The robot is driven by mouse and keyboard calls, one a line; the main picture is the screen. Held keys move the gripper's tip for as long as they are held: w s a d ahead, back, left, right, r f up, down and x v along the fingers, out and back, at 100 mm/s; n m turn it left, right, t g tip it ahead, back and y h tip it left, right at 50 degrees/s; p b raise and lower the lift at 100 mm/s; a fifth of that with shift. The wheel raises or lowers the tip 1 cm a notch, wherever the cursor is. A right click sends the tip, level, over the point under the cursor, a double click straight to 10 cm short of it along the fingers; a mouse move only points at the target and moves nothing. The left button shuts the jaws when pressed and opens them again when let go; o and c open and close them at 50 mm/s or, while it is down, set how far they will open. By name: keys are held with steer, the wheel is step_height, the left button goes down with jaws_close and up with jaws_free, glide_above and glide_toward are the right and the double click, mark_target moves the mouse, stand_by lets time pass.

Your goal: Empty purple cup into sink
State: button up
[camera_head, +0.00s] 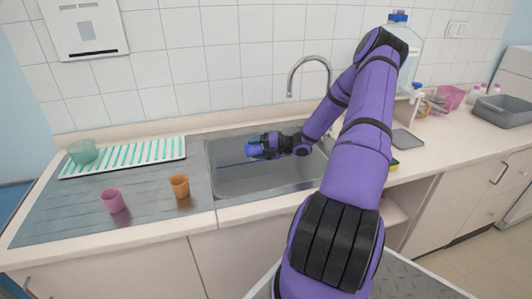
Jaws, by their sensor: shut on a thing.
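My gripper (264,146) is over the sink basin (235,182), at the end of my purple arm that reaches in from the right. It is shut on a small blue-purple cup (253,150). The cup appears tipped on its side, with its mouth toward the left. A thin dark bluish streak (232,163) shows below and left of the cup; I cannot tell if it is liquid. My gripper hides part of the cup, and its contents cannot be seen.
A pink cup (114,200) and an orange cup (180,186) stand on the drainboard left of the sink. A green bowl (83,152) sits on a striped rack (130,157). The curved faucet (310,61) rises behind the basin. A large bottle (408,50) stands at the back right.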

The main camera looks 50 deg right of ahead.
mark_target(249, 154)
steer(key=shift+w+a+f+n+g+h, duration=0.3)
steer(key=shift+w+a+g+h, duration=0.1)
steer(key=shift+a+g+h, duration=0.25)
steer(key=g+h, duration=0.1)
steer(key=f+n+g+h, duration=0.1)
steer(key=g+h, duration=0.1)
steer(key=shift+w+a+f+p, duration=0.1)
steer(key=shift+a+f+p, duration=0.05)
steer(key=shift+f+p, duration=0.15)
steer(key=shift+w+a+f+n+g+h, duration=0.1)
steer(key=shift+a+f+n+g+h, duration=0.1)
steer(key=shift+g+h, duration=0.25)
steer(key=shift+w+a+f+n+g+h, duration=0.1)
steer(key=shift+n+g+h, duration=0.1)
steer(key=shift+h, duration=0.3)
steer(key=shift+w+a+f+n+g+h+p, duration=0.15)
steer(key=shift+w+a+f+g+h+p, duration=0.1)
steer(key=shift+w+a+g+h, duration=0.3)
steer(key=shift+w+a+f+n+g+h+p, duration=0.25)
steer(key=shift+a+h, duration=0.2)
steer(key=shift+h, duration=0.35)
steer(key=shift+w+a+f+n+g+h+p, duration=0.1)
steer(key=shift+w+a+f+g+h+p, duration=0.2)
steer(key=shift+a+g+h, duration=0.3)
steer(key=shift+w+a+f+g+h, duration=0.25)
steer(key=shift+w+a+g+h, duration=0.2)
steer(key=shift+h, duration=0.3)
